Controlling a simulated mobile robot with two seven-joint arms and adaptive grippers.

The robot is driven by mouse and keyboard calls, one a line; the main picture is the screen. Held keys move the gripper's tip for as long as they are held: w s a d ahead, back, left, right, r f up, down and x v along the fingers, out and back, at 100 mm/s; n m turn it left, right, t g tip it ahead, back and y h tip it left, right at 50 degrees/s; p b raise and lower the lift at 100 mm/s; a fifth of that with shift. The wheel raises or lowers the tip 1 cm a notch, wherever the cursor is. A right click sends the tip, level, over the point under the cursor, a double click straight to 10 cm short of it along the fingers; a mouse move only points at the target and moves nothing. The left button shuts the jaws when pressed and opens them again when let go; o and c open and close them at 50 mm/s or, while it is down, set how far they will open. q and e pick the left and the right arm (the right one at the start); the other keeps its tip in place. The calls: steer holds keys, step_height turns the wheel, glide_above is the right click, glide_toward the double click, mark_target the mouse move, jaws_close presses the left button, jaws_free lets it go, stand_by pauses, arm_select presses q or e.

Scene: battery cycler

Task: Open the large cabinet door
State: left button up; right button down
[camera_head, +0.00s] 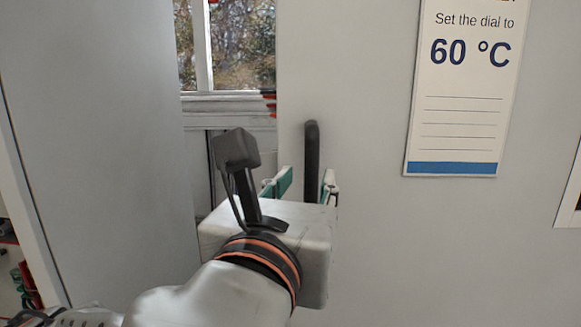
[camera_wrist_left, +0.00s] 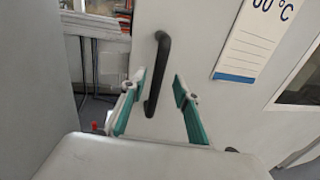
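The large cabinet door (camera_head: 370,230) is a flat pale grey panel filling the right side of the head view. Its black upright bar handle (camera_head: 312,150) is near the door's left edge. The handle also shows in the left wrist view (camera_wrist_left: 160,55). My left gripper (camera_head: 304,180) is open in front of the handle, with its green-padded fingers on either side of it. In the left wrist view, the handle's lower part lies between the two fingertips, and a gap shows on both sides. The handle's lower end is hidden by the gripper in the head view. My right gripper is not in view.
A sign (camera_head: 465,95) reading "Set the dial to 60 °C" is on the door, right of the handle. A grey panel (camera_head: 95,140) stands at the left. Between panel and door, a gap shows a window (camera_head: 243,45) and sill.

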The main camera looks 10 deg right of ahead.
mark_target(311, 171)
arm_select(q)
steer(key=shift+x, duration=3.05)
jaws_close()
